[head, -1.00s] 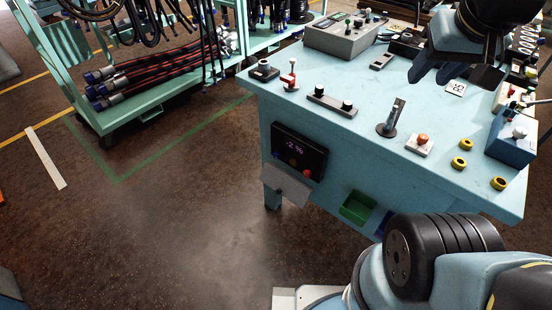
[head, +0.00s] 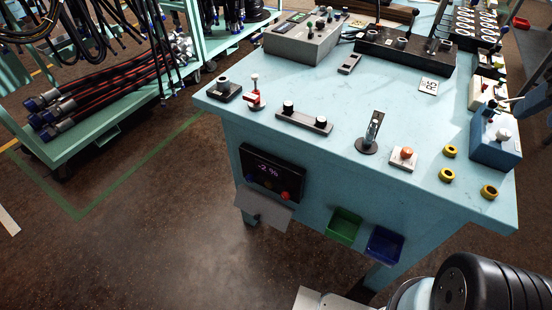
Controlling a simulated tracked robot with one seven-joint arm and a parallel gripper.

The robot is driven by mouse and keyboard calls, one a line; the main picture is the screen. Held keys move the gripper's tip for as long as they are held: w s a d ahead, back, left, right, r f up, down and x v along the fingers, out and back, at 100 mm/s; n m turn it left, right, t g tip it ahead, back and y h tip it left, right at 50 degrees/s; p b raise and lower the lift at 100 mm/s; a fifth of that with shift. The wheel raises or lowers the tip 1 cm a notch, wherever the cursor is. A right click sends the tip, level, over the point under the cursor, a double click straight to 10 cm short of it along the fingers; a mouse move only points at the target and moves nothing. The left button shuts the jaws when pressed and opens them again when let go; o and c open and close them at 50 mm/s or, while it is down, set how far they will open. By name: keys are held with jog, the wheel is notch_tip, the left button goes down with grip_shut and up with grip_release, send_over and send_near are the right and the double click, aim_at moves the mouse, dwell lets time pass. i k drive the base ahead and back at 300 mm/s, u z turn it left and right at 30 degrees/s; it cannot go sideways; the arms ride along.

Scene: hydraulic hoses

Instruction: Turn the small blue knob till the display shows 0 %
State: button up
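The dark display panel (head: 272,172) sits on the front face of the light blue workbench (head: 400,205), below its left part. Its lit digits (head: 267,170) are small and seem to read -2 %. A red knob (head: 286,195) shows at the panel's lower right, and a dim yellowish knob (head: 266,184) near its lower middle. My gripper is out of view; only part of my arm shows at the lower right.
A grey shelf plate (head: 263,211) juts out below the panel. A green bin (head: 344,226) and a blue bin (head: 384,245) hang to its right. Controls stand on the benchtop. A hose rack (head: 100,135) is at the left; the floor before the bench is open.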

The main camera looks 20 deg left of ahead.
aim_at(250, 178)
jog(key=z, duration=0.05)
jog(key=k, duration=1.4)
jog(key=u, duration=0.55)
jog(key=i, duration=1.45)
jog(key=z, duration=0.05)
